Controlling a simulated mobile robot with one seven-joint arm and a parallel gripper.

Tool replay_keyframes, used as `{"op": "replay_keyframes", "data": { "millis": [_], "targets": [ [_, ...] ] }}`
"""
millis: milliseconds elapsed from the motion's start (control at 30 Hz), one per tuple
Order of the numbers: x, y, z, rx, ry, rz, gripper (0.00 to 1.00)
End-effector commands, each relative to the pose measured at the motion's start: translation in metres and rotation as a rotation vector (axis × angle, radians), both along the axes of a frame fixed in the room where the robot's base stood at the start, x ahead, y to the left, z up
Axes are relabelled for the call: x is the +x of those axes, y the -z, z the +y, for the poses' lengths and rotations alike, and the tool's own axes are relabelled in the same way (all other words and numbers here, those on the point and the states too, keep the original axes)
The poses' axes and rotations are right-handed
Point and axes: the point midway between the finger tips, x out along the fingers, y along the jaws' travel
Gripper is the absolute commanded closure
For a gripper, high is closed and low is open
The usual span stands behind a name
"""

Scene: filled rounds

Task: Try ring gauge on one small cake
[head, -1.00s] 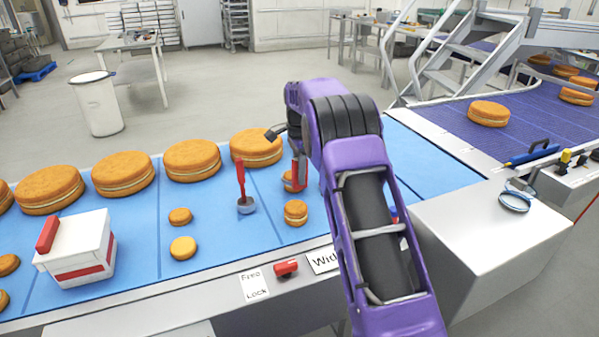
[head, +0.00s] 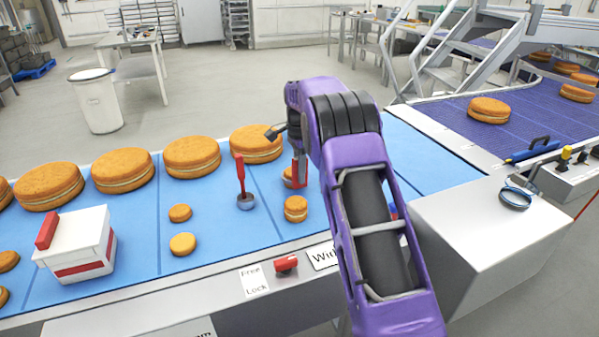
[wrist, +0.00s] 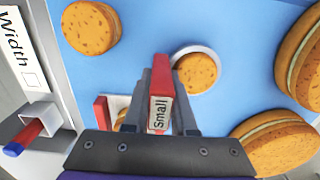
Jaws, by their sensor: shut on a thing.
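My gripper (wrist: 158,125) is shut on the red handle of the ring gauge, whose tag reads "Small" (wrist: 159,113). The gauge's pale ring (wrist: 213,60) shows around a small cake (wrist: 195,73) in the wrist view. I cannot tell whether the ring is down around the cake or just above it. In the head view my gripper is mostly hidden behind my purple arm, with the cake (head: 288,181) partly visible beside the red handle. Another small cake (head: 296,209) lies nearer the belt's front edge, also in the wrist view (wrist: 91,27).
A red-handled tool (head: 241,180) with a grey foot stands left of my gripper. Large cakes (head: 256,143) line the far side. A dark ring (head: 515,199) lies on the right ledge.

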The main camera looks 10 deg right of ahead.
Motion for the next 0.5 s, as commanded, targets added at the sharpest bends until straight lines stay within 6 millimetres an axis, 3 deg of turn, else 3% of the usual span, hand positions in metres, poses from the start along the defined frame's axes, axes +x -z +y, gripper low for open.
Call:
{"op": "replay_keyframes", "data": {
  "millis": [300, 333, 500],
  "targets": [
    [-0.0003, 0.0012, -0.0001, 0.0, 0.0, 0.002, 1.0],
    [-0.0003, 0.0013, -0.0001, 0.0, 0.0, 0.002, 0.7],
    [-0.0003, 0.0014, -0.0001, 0.0, 0.0, 0.002, 0.4]
  ]
}}
